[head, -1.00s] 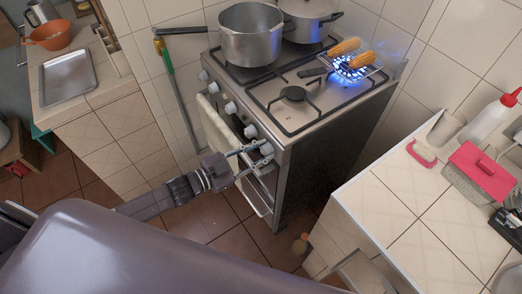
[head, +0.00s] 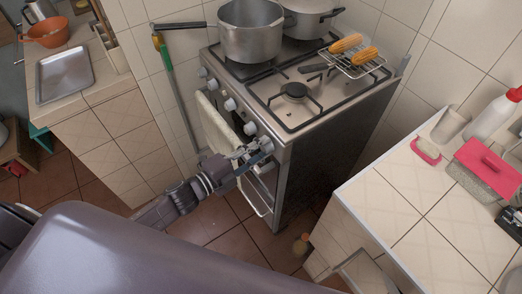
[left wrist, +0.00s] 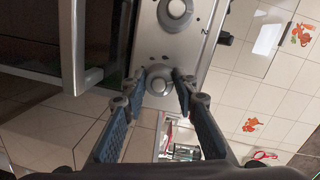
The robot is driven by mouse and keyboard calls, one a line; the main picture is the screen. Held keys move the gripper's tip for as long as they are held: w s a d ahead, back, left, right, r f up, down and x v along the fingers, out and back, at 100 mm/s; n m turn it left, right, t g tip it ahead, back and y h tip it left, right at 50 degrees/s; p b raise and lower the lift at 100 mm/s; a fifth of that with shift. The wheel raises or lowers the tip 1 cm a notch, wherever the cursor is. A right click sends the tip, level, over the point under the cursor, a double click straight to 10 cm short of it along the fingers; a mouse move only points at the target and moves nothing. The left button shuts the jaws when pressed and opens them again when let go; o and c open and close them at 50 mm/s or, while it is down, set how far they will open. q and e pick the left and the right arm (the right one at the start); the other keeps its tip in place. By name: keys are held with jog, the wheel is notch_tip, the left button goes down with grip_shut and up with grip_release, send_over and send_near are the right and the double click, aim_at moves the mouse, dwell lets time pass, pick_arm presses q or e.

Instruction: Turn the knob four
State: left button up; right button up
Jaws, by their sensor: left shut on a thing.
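The stove (head: 325,110) has a row of several white knobs along its front panel. My left gripper (head: 256,152) is at the knob (head: 267,145) nearest the panel's right end and is shut on it. In the left wrist view, the two blue-padded fingers (left wrist: 160,88) flank this round knob (left wrist: 157,84), one on each side. A neighbouring knob (left wrist: 175,11) shows above it. The burner under the rack with two corn cobs (head: 347,43) shows no flame. My right gripper is not in view.
The oven door handle with a cloth (head: 215,135) is close to my left gripper. A pot (head: 251,32) stands on the stove's back left.

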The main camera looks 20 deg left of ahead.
pick_arm(q)
jog(key=m+b, duration=0.3)
jog(key=m, duration=0.1)
jog(key=shift+m+t, duration=0.3)
jog(key=shift+t, duration=0.1)
dwell(0.5)
jog(key=o, duration=1.2)
jog(key=shift+s, duration=0.1)
jog(key=v, duration=1.2)
